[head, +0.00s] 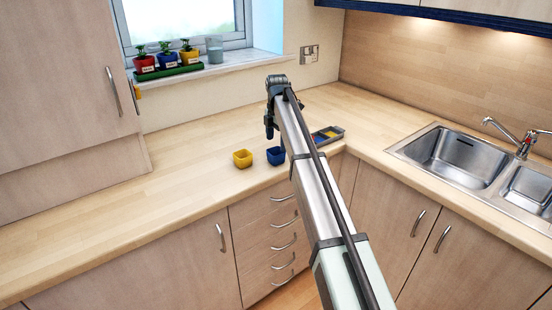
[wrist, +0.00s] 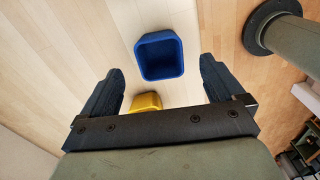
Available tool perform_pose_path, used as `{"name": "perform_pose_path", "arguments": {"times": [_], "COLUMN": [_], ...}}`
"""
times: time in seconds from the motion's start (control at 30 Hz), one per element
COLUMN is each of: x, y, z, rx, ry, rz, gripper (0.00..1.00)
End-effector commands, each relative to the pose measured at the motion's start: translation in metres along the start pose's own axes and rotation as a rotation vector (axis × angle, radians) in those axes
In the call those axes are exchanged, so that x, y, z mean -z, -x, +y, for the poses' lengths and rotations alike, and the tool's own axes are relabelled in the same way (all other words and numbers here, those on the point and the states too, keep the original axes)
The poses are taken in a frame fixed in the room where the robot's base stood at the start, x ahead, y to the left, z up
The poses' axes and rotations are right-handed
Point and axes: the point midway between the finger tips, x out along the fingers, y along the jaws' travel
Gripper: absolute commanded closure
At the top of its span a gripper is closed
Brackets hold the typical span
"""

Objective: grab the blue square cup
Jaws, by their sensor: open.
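The blue square cup (head: 276,156) stands upright on the wooden worktop near its front edge, just left of my arm in the head view. In the wrist view the blue cup (wrist: 160,56) shows from above with its opening facing the camera. It lies beyond the fingertips, roughly centred between them. My gripper (wrist: 158,80) is open and empty, its two dark fingers apart on either side. In the head view my gripper (head: 270,130) hangs at the end of the arm above the worktop, apart from the cup; its fingers are hard to make out there.
A yellow square cup (head: 242,159) stands left of the blue one; it also shows between the fingers in the wrist view (wrist: 146,102). A grey tray (head: 337,131) with blue and yellow contents sits right of my arm. The sink (head: 462,154) is farther right. The worktop's left is clear.

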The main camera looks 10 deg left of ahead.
Motion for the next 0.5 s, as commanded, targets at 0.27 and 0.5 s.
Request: {"name": "perform_pose_path", "arguments": {"times": [0.27, 0.5], "x": [0.004, 0.004], "y": [-0.028, -0.05], "z": [-0.001, 0.0], "rx": [0.001, 0.0], "ry": [0.0, -0.001], "rz": [0.0, 0.0], "gripper": [0.05, 0.05]}}
